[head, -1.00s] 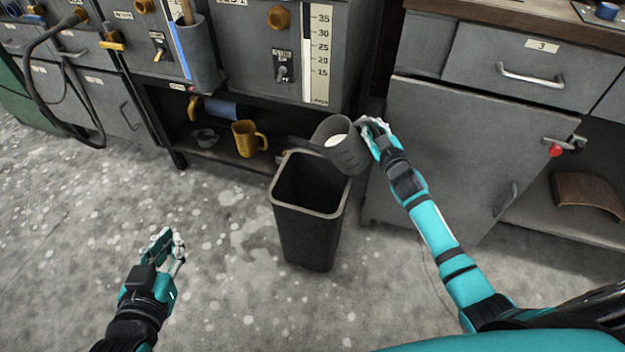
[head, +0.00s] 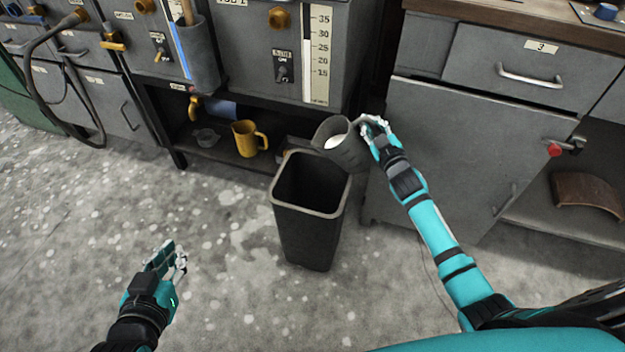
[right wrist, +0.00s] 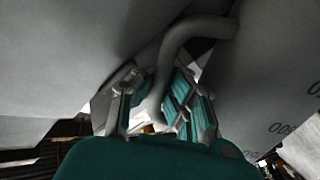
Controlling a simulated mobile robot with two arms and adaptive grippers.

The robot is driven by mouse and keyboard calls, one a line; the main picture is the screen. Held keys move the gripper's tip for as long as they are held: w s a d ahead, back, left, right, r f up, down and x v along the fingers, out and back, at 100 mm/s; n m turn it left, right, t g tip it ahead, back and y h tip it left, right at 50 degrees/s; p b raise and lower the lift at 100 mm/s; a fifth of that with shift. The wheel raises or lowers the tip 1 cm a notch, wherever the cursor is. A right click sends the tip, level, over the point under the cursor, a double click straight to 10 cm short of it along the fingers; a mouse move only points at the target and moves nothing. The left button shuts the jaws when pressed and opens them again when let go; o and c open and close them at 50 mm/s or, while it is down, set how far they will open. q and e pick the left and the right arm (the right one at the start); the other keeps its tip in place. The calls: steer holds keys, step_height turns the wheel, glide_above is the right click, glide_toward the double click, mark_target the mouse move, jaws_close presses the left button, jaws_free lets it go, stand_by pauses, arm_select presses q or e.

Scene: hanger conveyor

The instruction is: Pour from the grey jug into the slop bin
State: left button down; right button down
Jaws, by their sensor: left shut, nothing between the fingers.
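The grey jug (head: 345,152) is tilted to the left above the back right rim of the dark slop bin (head: 309,225), with white contents showing inside its mouth. No stream is visible leaving it. My right gripper (head: 371,127) is shut on the jug's handle, at the jug's right side. In the right wrist view the curved grey handle (right wrist: 184,48) runs down between the fingers, and the jug's wall with printed marks (right wrist: 275,85) fills the right. The bin stands upright on the floor, and its bottom is hidden in shadow. My left gripper (head: 170,258) is shut and empty above the floor at the lower left.
A grey cabinet (head: 450,150) is close behind my right arm. The speckled floor left of the bin is clear.

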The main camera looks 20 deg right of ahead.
arm_select(q)
steer(key=shift+r, duration=0.15)
arm_select(e)
steer(key=shift+r, duration=0.3)
arm_select(q)
steer(key=shift+s+a+f+g, duration=0.15)
steer(key=shift+s+f+g, duration=0.15)
steer(key=shift+f, duration=0.15)
arm_select(e)
steer(key=shift+a+r+n, duration=0.2)
steer(key=shift+r+n, duration=0.05)
steer(key=shift+n, duration=0.35)
steer(key=shift+a+r+n, duration=0.2)
steer(key=shift+r+n, duration=0.05)
steer(key=shift+n, duration=0.35)
steer(key=shift+a, duration=0.15)
steer(key=shift+a+n, duration=0.1)
steer(key=shift+n, duration=0.3)
arm_select(q)
steer(key=shift+w+r, duration=0.2)
steer(key=shift+r, duration=0.05)
arm_select(e)
steer(key=shift+a+r, duration=0.1)
steer(key=shift+r, duration=0.05)
arm_select(q)
steer(key=shift+w, duration=0.1)
arm_select(e)
steer(key=shift+n, duration=0.3)
